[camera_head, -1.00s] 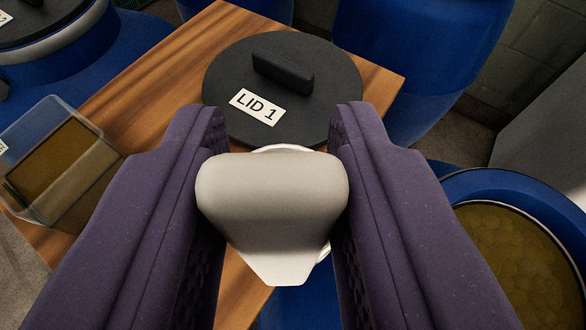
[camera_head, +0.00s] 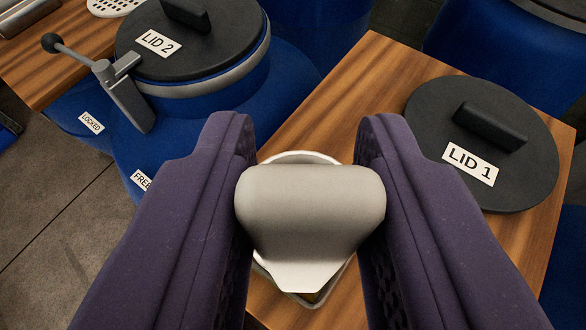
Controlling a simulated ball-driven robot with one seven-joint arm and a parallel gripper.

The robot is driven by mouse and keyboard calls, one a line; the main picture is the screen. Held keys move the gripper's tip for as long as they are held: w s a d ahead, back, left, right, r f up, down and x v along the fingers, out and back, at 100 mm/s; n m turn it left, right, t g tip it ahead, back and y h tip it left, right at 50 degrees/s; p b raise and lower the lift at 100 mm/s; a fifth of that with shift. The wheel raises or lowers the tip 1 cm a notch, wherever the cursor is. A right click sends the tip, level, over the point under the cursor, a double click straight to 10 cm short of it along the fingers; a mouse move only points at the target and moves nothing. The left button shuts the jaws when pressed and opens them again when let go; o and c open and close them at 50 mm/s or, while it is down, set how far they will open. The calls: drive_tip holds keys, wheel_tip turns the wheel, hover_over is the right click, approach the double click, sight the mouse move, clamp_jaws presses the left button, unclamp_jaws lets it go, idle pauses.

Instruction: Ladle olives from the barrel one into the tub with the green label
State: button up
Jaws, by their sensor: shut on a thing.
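My gripper (camera_head: 308,190) is shut on the thick pale grey handle (camera_head: 310,205) of a white ladle, in the lower middle of the view. The ladle's bowl is mostly hidden under the handle; a white curved rim (camera_head: 300,157) shows behind it. Directly below the ladle on the wooden table is a container, apparently the tub (camera_head: 312,299); only part of its rim and a little brown content show. Its label is hidden, and I cannot tell whether the bowl holds olives. The open barrel is out of view.
The black lid marked LID 1 (camera_head: 484,100) lies on the wooden table (camera_head: 375,75) at right. At left stands a blue barrel (camera_head: 190,115) closed by the LID 2 lid (camera_head: 205,25), with a ball-ended lever (camera_head: 100,65) and LOCKED and FREE labels. More blue barrels stand behind.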

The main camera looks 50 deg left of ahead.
drive_tip(key=shift+w+a+f+g+h+b, duration=0.3)
drive_tip(key=shift+a+h+b, duration=0.2)
drive_tip(key=shift+b, duration=1.3)
drive_tip(key=shift+w+a+r+p, duration=0.15)
drive_tip(key=shift+a+p, duration=0.05)
drive_tip(key=shift+p, duration=0.35)
drive_tip(key=w+a+f+g+h+p, duration=0.5)
drive_tip(key=w+a+g+h+p, duration=0.1)
drive_tip(key=p, duration=1)
drive_tip(key=shift+w+a+g+h, duration=0.15)
drive_tip(key=shift+a+g+h, duration=0.55)
drive_tip(key=shift+h, duration=0.5)
drive_tip(key=shift+w+a+f+g+h, duration=0.3)
drive_tip(key=shift+w+a+f+h, duration=0.1)
drive_tip(key=shift+a+f+h, duration=0.15)
drive_tip(key=shift+w+a+f+g+h+b, duration=0.35)
drive_tip(key=shift+f+b, duration=0.2)
drive_tip(key=shift+b, duration=0.2)
drive_tip(key=shift+w+a+f+g+h+b, duration=0.1)
drive_tip(key=shift+a+f+g+h+b, duration=0.1)
drive_tip(key=shift+f+g+h+b, duration=0.35)
drive_tip(key=shift+b, duration=0.3)
